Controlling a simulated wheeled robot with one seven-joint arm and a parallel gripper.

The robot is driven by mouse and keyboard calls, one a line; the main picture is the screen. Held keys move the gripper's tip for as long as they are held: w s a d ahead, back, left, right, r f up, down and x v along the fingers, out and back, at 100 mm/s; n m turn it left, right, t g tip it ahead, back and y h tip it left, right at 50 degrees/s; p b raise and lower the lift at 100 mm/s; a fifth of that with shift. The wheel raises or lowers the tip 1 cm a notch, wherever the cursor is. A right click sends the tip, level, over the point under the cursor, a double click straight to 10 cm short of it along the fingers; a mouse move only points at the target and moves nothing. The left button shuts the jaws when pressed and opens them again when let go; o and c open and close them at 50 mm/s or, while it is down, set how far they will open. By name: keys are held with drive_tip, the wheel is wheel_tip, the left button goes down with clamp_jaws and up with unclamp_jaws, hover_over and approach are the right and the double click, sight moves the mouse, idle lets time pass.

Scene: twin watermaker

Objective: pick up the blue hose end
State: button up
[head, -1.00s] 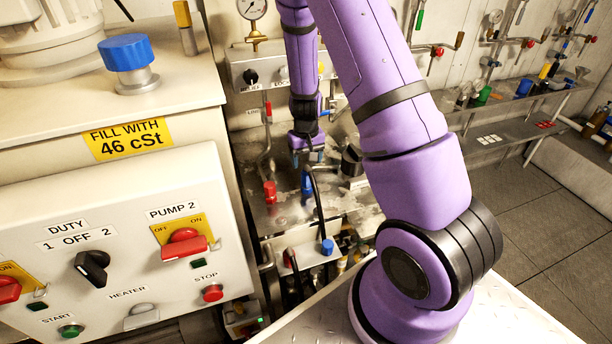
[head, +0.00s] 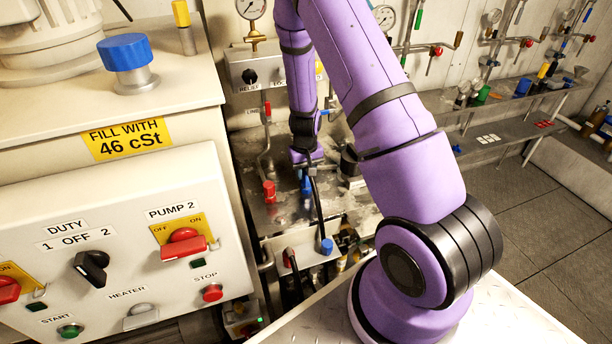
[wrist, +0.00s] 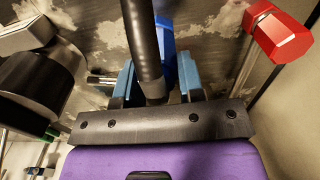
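My gripper (head: 308,172) points down over the metal tray of the bench. In the wrist view its two blue fingers (wrist: 155,85) stand apart, with a black hose (wrist: 143,40) running between them. I cannot tell whether the fingers touch it. A blue fitting (wrist: 167,42) shows behind the hose, beyond the fingers; in the head view it is the blue piece (head: 306,187) just below my gripper. The hose (head: 318,205) drops from the gripper to a blue collar (head: 327,246) at the front panel. The hose's upper end is partly hidden.
A red fitting (head: 269,191) stands left of my gripper in the head view; it shows at upper right in the wrist view (wrist: 278,32). A black cylinder (head: 351,162) stands close on the other side. The white control cabinet (head: 130,240) fills the left.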

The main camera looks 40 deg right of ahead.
drive_tip(key=c, duration=0.4)
drive_tip(key=shift+r, duration=0.1)
